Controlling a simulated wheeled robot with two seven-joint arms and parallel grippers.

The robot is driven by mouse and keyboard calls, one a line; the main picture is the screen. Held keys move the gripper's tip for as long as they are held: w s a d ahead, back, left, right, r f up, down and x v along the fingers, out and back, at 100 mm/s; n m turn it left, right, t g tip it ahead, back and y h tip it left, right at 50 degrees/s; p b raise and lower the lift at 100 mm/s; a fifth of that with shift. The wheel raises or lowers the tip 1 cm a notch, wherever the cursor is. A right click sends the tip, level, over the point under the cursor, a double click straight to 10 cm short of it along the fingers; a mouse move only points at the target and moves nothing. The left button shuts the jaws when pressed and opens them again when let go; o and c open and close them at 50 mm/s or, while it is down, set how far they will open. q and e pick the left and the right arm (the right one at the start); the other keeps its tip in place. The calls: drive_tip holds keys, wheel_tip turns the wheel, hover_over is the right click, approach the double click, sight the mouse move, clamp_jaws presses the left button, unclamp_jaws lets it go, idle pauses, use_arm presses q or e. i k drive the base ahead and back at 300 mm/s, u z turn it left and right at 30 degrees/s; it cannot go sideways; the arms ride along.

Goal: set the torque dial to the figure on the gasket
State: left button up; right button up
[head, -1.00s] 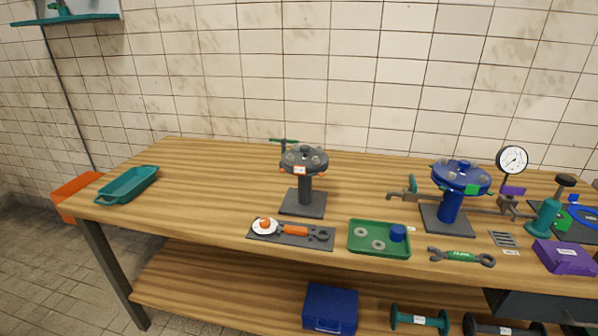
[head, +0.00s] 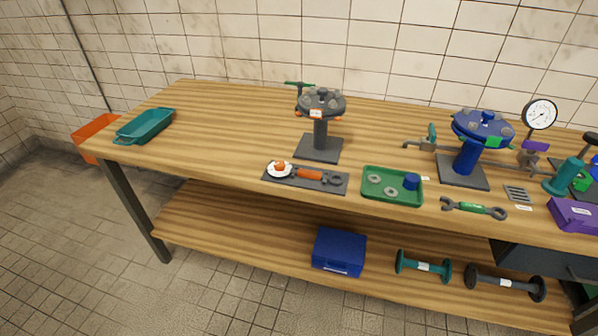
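A tool with an orange grip (head: 309,174) lies on a dark mat on the bench. At its left end is a white round part with an orange knob (head: 280,168), which may be the torque dial; no figure on it is readable. Two grey rings, one at the left (head: 374,178) and one at the right (head: 390,191), lie flat in a green tray (head: 372,196) and may be gaskets. I cannot read any figure on them. A blue cup-like part (head: 411,181) sits in the same tray. Neither of my grippers is in view.
A grey flanged stand (head: 320,130) and a blue flanged stand (head: 466,157) rise from the bench. A white-faced gauge (head: 540,114) is behind right. A green-handled wrench (head: 473,208) and purple box (head: 575,214) lie in front. A teal tray (head: 146,126) is left; bench between is clear.

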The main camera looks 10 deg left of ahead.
sight(279, 166)
drive_tip(key=u, duration=0.75)
drive_tip(key=i, duration=0.4)
drive_tip(key=z, duration=1.65)
